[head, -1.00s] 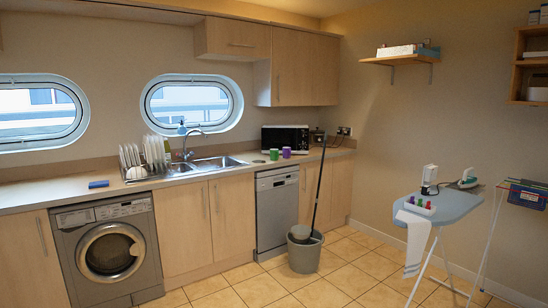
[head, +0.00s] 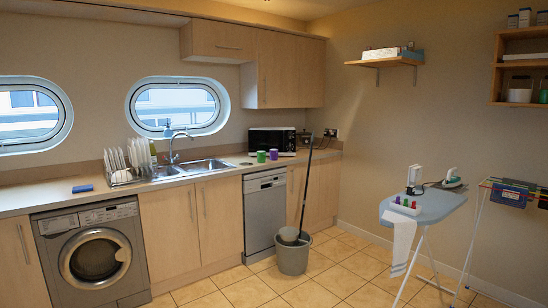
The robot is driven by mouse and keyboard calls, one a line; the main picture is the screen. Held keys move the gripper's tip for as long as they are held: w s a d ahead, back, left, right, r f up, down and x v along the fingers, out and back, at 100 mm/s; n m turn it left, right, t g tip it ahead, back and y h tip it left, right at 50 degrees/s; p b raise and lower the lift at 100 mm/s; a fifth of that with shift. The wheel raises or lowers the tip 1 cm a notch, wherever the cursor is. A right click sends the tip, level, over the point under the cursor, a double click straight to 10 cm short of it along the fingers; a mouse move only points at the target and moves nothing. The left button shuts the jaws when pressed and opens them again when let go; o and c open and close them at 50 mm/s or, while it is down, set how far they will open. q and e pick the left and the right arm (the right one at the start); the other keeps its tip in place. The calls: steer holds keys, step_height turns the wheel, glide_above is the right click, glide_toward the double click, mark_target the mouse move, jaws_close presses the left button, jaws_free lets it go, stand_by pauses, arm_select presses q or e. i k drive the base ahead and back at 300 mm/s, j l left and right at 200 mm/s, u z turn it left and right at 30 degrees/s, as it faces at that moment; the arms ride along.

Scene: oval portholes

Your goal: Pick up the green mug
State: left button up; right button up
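The green mug (head: 261,156) stands upright on the countertop to the right of the sink. A purple mug (head: 273,154) stands right beside it, on its right. The green mug is small in the picture and is some way off across the floor. Neither of my grippers shows in the head view.
A grey bucket (head: 293,255) with a mop (head: 305,190) stands on the floor before the counter, right of the dishwasher (head: 265,212). An ironing board (head: 424,208) and a drying rack (head: 512,192) stand at right. The tiled floor (head: 335,271) between is clear.

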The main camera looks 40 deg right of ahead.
mark_target(261, 155)
steer(key=i+l+z, duration=0.75)
steer(key=i, duration=0.2)
steer(key=i+z, duration=0.4)
steer(key=i+l+u, duration=0.1)
steer(key=i, duration=0.5)
steer(key=i+l, duration=0.1)
steer(key=i, duration=0.45)
steer(key=i+l+u, duration=0.15)
steer(key=i, duration=0.45)
steer(key=i+l+u, duration=0.1)
steer(key=i, duration=0.5)
steer(key=i+l+u, duration=0.4)
steer(key=i, duration=0.15)
steer(key=i+l+u, duration=0.4)
steer(key=i+l, duration=0.1)
